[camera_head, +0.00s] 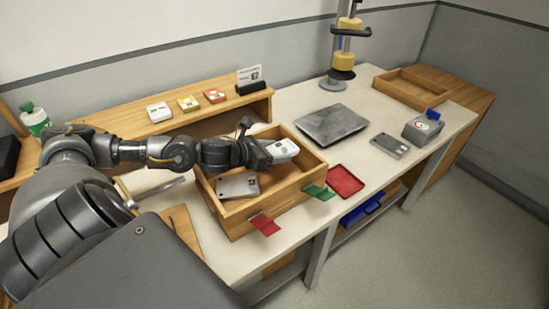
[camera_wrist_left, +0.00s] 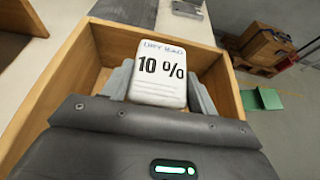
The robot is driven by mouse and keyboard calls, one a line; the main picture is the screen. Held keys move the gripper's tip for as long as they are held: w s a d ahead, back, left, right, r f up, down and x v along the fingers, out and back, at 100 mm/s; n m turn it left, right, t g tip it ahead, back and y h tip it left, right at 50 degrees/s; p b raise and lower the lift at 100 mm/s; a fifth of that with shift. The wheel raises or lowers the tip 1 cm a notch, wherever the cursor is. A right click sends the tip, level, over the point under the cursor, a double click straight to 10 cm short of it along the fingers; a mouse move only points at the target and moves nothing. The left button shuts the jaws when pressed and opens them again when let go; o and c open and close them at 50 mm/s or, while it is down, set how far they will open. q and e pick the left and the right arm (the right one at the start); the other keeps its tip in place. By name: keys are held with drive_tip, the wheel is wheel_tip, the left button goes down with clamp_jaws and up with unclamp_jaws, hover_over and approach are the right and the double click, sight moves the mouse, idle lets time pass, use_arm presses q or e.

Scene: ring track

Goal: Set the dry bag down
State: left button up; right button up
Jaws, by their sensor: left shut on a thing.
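The dry bag (camera_head: 283,149) is a white rounded block; in the left wrist view (camera_wrist_left: 160,72) its label reads "DRY BAG 10 %". My left gripper (camera_head: 268,153) is shut on it, with grey fingers on both sides in the left wrist view (camera_wrist_left: 160,90). The bag is over the far part of an open wooden box (camera_head: 240,222) on the bench. I cannot tell whether it touches the box. A grey flat device (camera_head: 238,186) lies inside the box, nearer its front. My right gripper does not show.
A red tray (camera_head: 345,181), a dark grey plate (camera_head: 331,123), a grey device (camera_head: 389,145) and a grey box (camera_head: 422,128) lie to the right. A wooden shelf (camera_head: 200,110) stands behind.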

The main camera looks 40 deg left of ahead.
use_arm(q)
drive_tip(key=shift+w+a+f+p, duration=0.15)
drive_tip(key=shift+f+p, duration=0.15)
drive_tip(key=shift+f, duration=0.6)
drive_tip(key=shift+w+a+f+p, duration=0.1)
drive_tip(key=shift+f+p, duration=0.2)
drive_tip(key=shift+f, duration=0.6)
drive_tip(key=shift+f+b, duration=0.65)
drive_tip(key=shift+b, duration=0.15)
drive_tip(key=o, duration=1)
drive_tip(key=shift+c, duration=0.2)
drive_tip(key=shift+r, duration=0.1)
